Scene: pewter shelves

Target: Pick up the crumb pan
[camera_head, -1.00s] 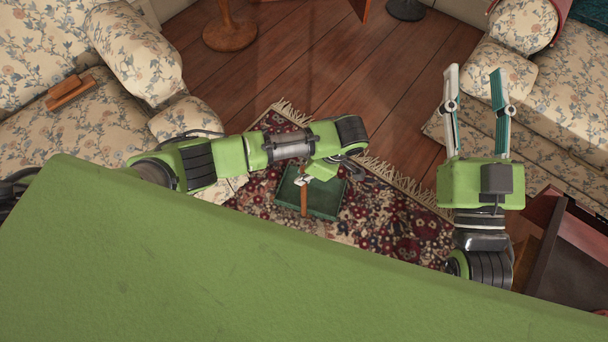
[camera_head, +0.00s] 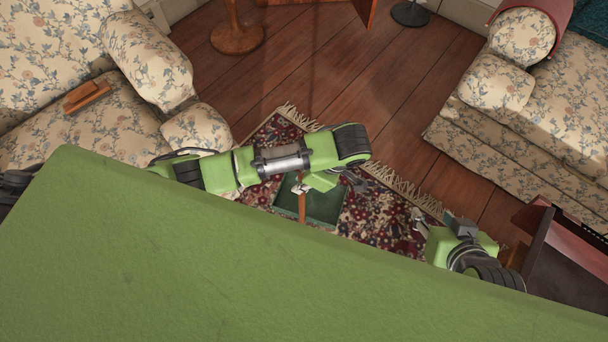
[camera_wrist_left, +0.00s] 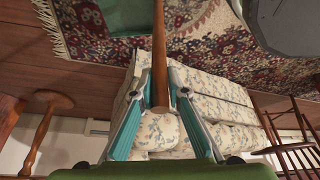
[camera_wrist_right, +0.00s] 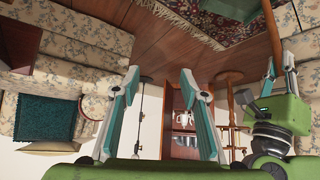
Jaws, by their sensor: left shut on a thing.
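The crumb pan is a dark green square tray (camera_head: 325,207) with a wooden handle (camera_head: 302,208). It shows over the patterned rug in the head view, partly covered by my left arm. My left gripper (camera_head: 299,188) is shut on the handle. In the left wrist view the handle (camera_wrist_left: 159,45) runs up between the two teal fingers (camera_wrist_left: 160,100), with part of the green pan (camera_wrist_left: 125,15) at the top. I cannot tell if the pan touches the rug. My right gripper (camera_wrist_right: 160,78) is open and empty, with its fingers apart in the right wrist view.
A floral sofa (camera_head: 60,120) stands left and another (camera_head: 530,130) right. A wooden stand base (camera_head: 237,38) is at the back. A dark wooden cabinet (camera_head: 570,255) is near my right arm. Wooden floor (camera_head: 310,75) lies open between the sofas.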

